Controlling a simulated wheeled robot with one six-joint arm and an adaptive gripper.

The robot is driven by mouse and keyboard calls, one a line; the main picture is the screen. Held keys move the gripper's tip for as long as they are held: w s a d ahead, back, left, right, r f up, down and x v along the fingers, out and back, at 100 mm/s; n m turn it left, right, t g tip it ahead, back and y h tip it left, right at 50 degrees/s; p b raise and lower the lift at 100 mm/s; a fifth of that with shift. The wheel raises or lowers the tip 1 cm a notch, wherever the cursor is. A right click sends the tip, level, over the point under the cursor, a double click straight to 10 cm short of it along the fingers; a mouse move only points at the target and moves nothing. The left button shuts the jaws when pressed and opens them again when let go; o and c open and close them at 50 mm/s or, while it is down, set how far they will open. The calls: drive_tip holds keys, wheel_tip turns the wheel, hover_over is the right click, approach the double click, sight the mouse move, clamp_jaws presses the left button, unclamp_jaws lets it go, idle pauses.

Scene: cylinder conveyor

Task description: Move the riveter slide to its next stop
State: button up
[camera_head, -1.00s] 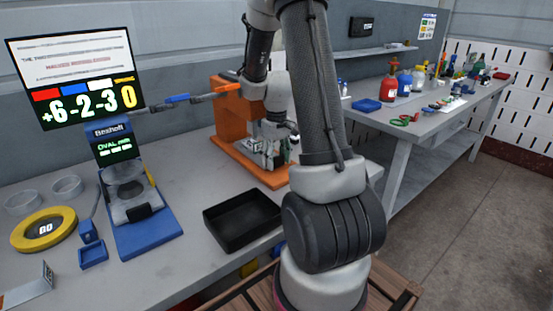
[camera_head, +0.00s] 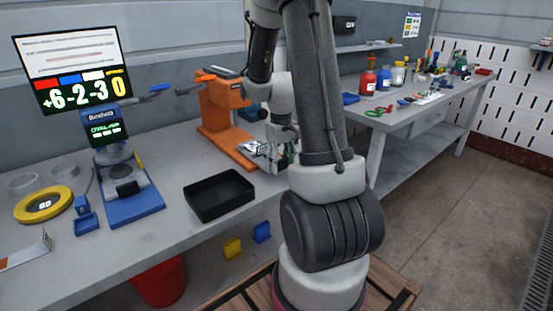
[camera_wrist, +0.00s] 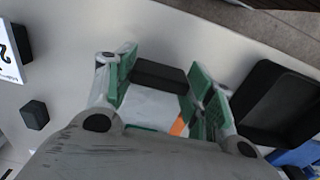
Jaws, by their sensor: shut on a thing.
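The orange riveter (camera_head: 222,105) stands at the back of the bench, with its orange base reaching forward. A grey-white slide (camera_head: 262,149) shows at the base's front right end, partly hidden by my gripper (camera_head: 286,153). In the wrist view, the green-padded fingers of my gripper (camera_wrist: 161,85) stand either side of a dark block (camera_wrist: 158,75), and the gripper is shut on it. This block looks like the slide's handle. A pale plate (camera_wrist: 150,108) and a bit of orange lie below it. The slide's stops cannot be made out.
A black tray (camera_head: 188,204) sits on the bench in front of the riveter. A blue press (camera_head: 135,203) and a yellow ring (camera_head: 20,210) stand at left. A small black block (camera_wrist: 35,115) lies on the bench. A second bench with bottles (camera_head: 410,122) is at right.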

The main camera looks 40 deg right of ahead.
drive_tip(key=shift+s+a+f, duration=0.1)
drive_tip(key=shift+s+f, duration=0.15)
drive_tip(key=shift+s, duration=0.6)
drive_tip(key=o, duration=1.4)
drive_tip(key=shift+o, duration=0.2)
drive_tip(key=shift+w+r, duration=0.15)
drive_tip(key=shift+r, duration=0.35)
wheel_tip(320, 180, up, 11)
